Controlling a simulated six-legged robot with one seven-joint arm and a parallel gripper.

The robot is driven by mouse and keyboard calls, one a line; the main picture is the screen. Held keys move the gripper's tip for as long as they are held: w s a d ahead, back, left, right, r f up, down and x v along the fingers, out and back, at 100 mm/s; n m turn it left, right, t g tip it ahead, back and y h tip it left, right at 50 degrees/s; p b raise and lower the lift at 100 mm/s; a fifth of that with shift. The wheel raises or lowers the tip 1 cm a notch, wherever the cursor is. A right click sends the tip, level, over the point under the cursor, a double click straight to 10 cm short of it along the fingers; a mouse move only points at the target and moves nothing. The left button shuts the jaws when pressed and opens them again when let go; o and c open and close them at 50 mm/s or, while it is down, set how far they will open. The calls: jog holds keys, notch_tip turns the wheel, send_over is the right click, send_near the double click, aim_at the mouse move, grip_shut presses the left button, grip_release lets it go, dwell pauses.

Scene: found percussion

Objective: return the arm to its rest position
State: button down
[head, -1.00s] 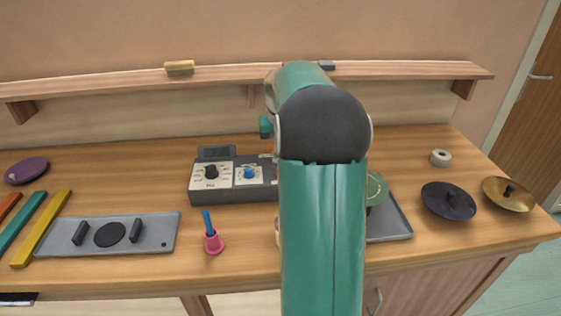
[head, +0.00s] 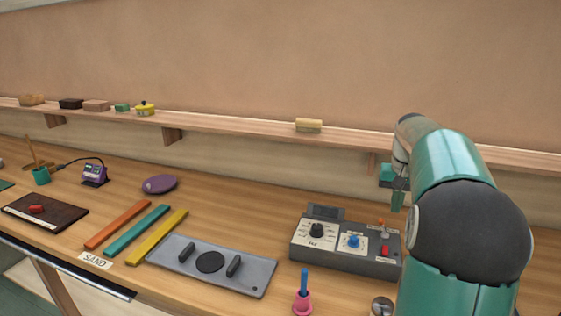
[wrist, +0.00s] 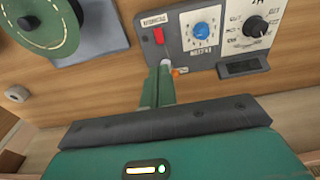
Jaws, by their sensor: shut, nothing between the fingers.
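My gripper (head: 397,203) is shut and empty. In the head view it hangs at the right, by the back right end of the grey control box (head: 325,258), with my arm bent in front of it. In the wrist view my gripper (wrist: 158,80) has its green fingers together, pointing toward the edge of the box (wrist: 190,65) near the red switch (wrist: 158,36) and a small orange-tipped lever (wrist: 178,71). I cannot tell whether the fingertips touch it. The blue knob (wrist: 202,30) and black knob (wrist: 255,27) are clear of the fingers.
A wall shelf (head: 240,122) runs behind the bench. A pink cup (head: 302,303) with a blue stick stands before the box. A grey plate with handles (head: 185,262) and coloured bars (head: 160,236) lie left. A green disc (wrist: 40,20) shows in the wrist view.

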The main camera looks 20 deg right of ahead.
jog(key=s+a+r+n+t, duration=0.1)
jog(key=s+a+r+n, duration=0.1)
jog(key=a, duration=0.9)
jog(key=s+a+r+n+t, duration=0.1)
jog(key=s+a+r+n, duration=0.1)
jog(key=a, duration=0.9)
jog(key=s+a+f+n+t, duration=0.1)
jog(key=s+a+f+n, duration=0.1)
jog(key=s+a, duration=0.4)
jog(key=s+a+f+n+t, duration=0.1)
jog(key=s+a+f+n, duration=0.1)
jog(key=s+a+f, duration=0.2)
jog(key=s+a, duration=0.3)
jog(key=a, duration=0.2)
jog(key=shift+s+a+t+y, duration=0.15)
jog(key=shift+t+y, duration=0.15)
jog(key=shift+t, duration=0.1)
jog(key=shift+f, duration=0.1)
